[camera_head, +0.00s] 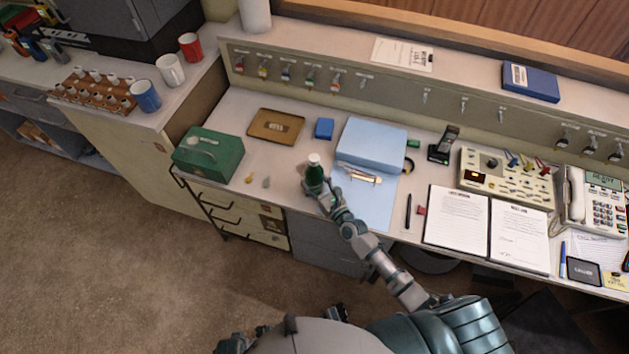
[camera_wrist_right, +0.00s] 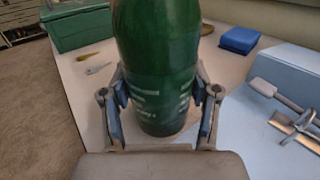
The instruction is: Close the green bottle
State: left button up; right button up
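The green bottle (camera_head: 314,175) stands upright near the front edge of the desk, left of the light blue box. Its top looks white in the head view; whether that is a cap or how it sits is too small to tell. My right gripper (camera_head: 324,196) is at the bottle's near side. In the right wrist view the bottle (camera_wrist_right: 160,75) stands between the two spread fingers, with narrow gaps beside its lower part. Its top is cut off there. My left gripper is not recognisable in view.
A green box (camera_head: 208,154), a brown tray (camera_head: 276,126) and a small blue box (camera_head: 324,128) lie left of and behind the bottle. The light blue box (camera_head: 371,143) is close on the right. Small yellow and grey items lie left of the bottle.

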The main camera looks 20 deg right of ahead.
jog(key=o, duration=0.4)
jog(key=shift+r, duration=0.1)
jog(key=v, duration=0.6)
jog(key=shift+s, duration=0.3)
jog(key=v, duration=0.4)
jog(key=shift+s+d, duration=0.25)
jog(key=shift+s, duration=0.4)
pick_arm(q)
jog(key=shift+r, duration=0.35)
jog(key=shift+w, duration=0.15)
